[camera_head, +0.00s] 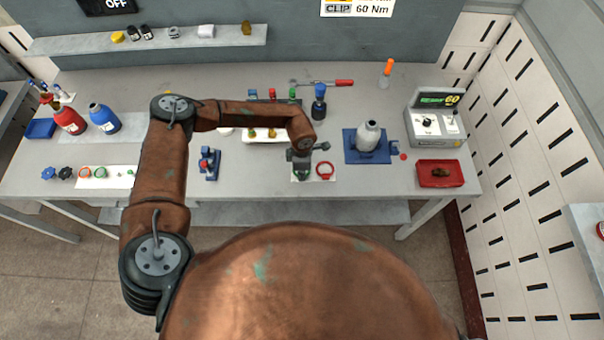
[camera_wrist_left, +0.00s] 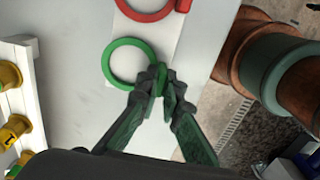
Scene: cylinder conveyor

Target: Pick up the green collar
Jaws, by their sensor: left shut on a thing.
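The green collar (camera_wrist_left: 106,64) is a thin ring in the left wrist view, lying over or on a white mat (camera_wrist_left: 178,50). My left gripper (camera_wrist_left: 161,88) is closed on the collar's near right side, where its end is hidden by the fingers. In the head view my left gripper (camera_head: 301,160) points down over the white mat and covers most of the collar. I cannot tell whether the collar is clear of the mat. A red collar (camera_head: 325,178) lies beside it, apart from the gripper; it also shows in the left wrist view (camera_wrist_left: 147,17).
A blue fixture (camera_head: 208,165) stands left. A white rack with yellow parts (camera_wrist_left: 8,78) is close by.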

